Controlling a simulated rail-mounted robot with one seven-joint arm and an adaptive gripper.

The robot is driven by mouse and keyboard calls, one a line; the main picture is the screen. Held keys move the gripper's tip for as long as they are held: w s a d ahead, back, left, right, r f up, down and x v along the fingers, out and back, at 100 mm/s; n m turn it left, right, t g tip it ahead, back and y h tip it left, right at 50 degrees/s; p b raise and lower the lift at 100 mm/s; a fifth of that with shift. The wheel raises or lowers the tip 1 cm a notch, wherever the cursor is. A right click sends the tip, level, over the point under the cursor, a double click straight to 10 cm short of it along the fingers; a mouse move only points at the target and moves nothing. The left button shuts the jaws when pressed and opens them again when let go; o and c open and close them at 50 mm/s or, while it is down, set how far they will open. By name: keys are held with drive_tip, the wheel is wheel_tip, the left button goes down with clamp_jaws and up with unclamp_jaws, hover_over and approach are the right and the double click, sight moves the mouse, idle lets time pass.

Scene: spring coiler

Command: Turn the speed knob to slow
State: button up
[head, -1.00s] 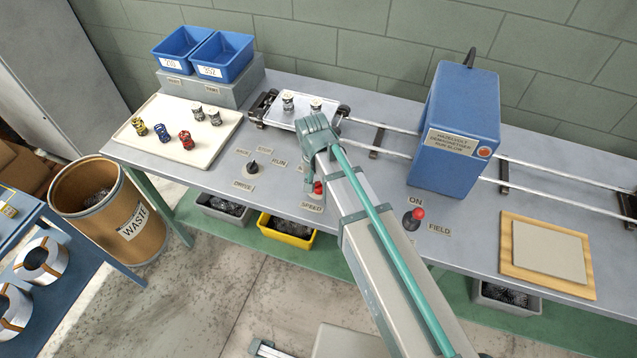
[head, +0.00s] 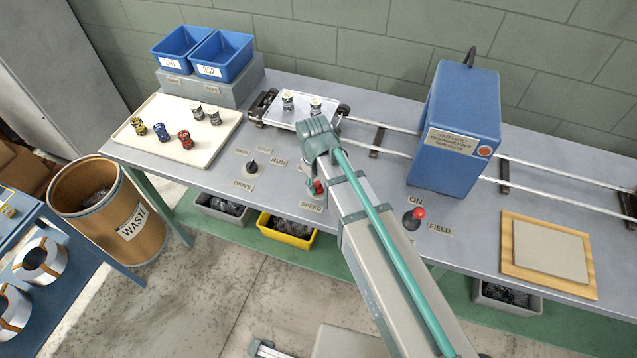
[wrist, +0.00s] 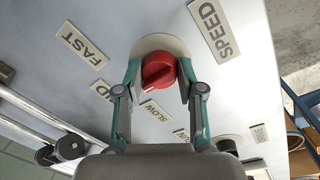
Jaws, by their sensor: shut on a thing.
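The red speed knob (wrist: 159,71) sits on a pale round base (wrist: 160,43) on the bench in the wrist view. Its pointer line runs toward the lower left, near the SLOW label (wrist: 156,111). My gripper (wrist: 160,75) has a finger on each side of the knob and is shut on it. The FAST label (wrist: 82,44) lies left of the knob and the SPEED label (wrist: 214,27) at upper right. In the head view the knob (head: 319,187) is partly hidden by my gripper (head: 316,183), just above the SPEED label (head: 312,204).
The black drive knob (head: 252,166) stands left of my gripper. A carriage (head: 300,122) with small coils rests on rails behind it. The blue demagnetiser box (head: 455,130) stands at right, with a red-topped FIELD switch (head: 417,214) in front of it.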

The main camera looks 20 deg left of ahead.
sight(318, 186)
drive_tip(key=n, duration=0.4)
drive_tip(key=shift+n, duration=0.3)
drive_tip(key=n, duration=0.4)
drive_tip(key=shift+y, duration=0.3)
drive_tip(key=shift+n, duration=0.4)
drive_tip(key=o, duration=1.1)
drive_tip(key=shift+o, duration=0.2)
wheel_tip(318, 186, up, 12)
drive_tip(key=shift+s, duration=0.4)
